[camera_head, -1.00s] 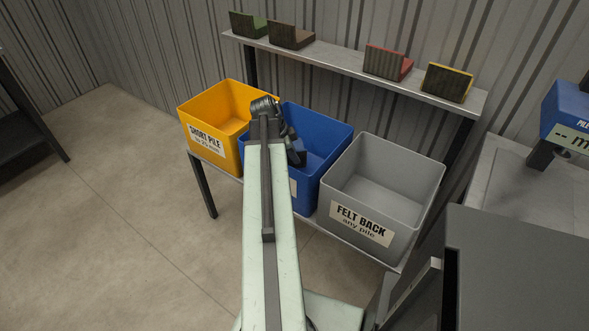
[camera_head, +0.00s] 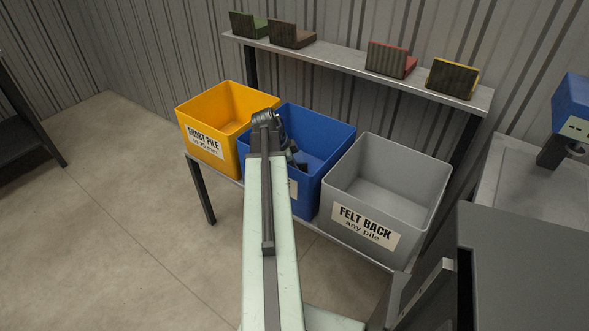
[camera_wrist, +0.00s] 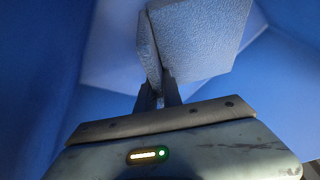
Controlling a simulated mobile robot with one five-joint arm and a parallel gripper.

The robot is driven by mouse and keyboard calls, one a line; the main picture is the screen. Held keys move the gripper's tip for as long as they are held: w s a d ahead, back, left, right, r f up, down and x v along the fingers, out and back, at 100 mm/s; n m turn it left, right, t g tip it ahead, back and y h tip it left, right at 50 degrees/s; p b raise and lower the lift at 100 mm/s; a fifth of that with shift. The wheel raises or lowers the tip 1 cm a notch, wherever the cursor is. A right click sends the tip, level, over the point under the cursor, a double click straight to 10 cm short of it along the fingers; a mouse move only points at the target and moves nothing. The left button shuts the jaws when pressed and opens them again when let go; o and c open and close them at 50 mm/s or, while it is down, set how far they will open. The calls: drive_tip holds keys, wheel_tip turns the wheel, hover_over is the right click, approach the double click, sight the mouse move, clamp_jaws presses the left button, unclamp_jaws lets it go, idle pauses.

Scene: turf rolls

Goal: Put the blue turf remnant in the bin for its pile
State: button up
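In the wrist view a pale, blue-lit textured piece (camera_wrist: 205,35), apparently the turf remnant, has a broad slab and a narrower flap. My gripper (camera_wrist: 158,92) has its fingers close together at the piece's lower end and appears shut on it. Blue walls surround them. In the head view my gripper (camera_head: 298,160) reaches down inside the blue bin (camera_head: 335,150), the middle of three; the remnant is hidden there. The blue bin's label is mostly behind my arm. The yellow bin (camera_head: 226,97) reads "SHORT PILE", the grey bin (camera_head: 335,190) "FELT BACK any pile".
A shelf (camera_head: 345,68) behind the bins carries green, brown, red and yellow-edged samples. A blue device (camera_head: 572,108) stands at the right, near a dark grey surface (camera_head: 530,265). Open floor (camera_head: 120,200) lies to the left.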

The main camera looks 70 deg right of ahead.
drive_tip(key=o, duration=0.4)
drive_tip(key=shift+r, duration=0.1)
drive_tip(key=shift+r+p, duration=0.25)
drive_tip(key=shift+p, duration=0.05)
drive_tip(key=p+v, duration=1.1)
drive_tip(key=v, duration=0.1)
drive_tip(key=shift+r+p, duration=0.25)
drive_tip(key=shift+p, duration=0.05)
